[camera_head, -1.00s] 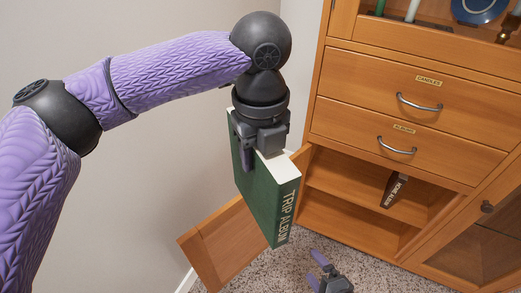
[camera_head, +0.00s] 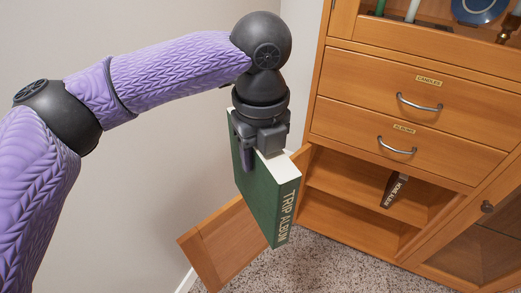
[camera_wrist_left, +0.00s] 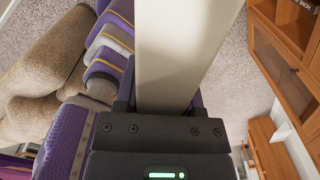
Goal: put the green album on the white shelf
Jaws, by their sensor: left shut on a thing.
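The green album (camera_head: 268,200), lettered "TRIP ALBUM" on its spine, hangs upright in my left gripper (camera_head: 258,150). The gripper is shut on its top edge in the head view. In the left wrist view the album shows as a pale slab (camera_wrist_left: 182,50) between the fingers. No white shelf shows in either view. My right gripper is not in view.
A wooden cabinet (camera_head: 345,120) stands at the right, with drawers labelled candles and albums. Below them is an open compartment (camera_head: 345,215) holding a dark "HOME ALBUM" (camera_head: 394,190). Its open door (camera_head: 222,248) juts out behind the green album. Carpet (camera_head: 320,270) lies below.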

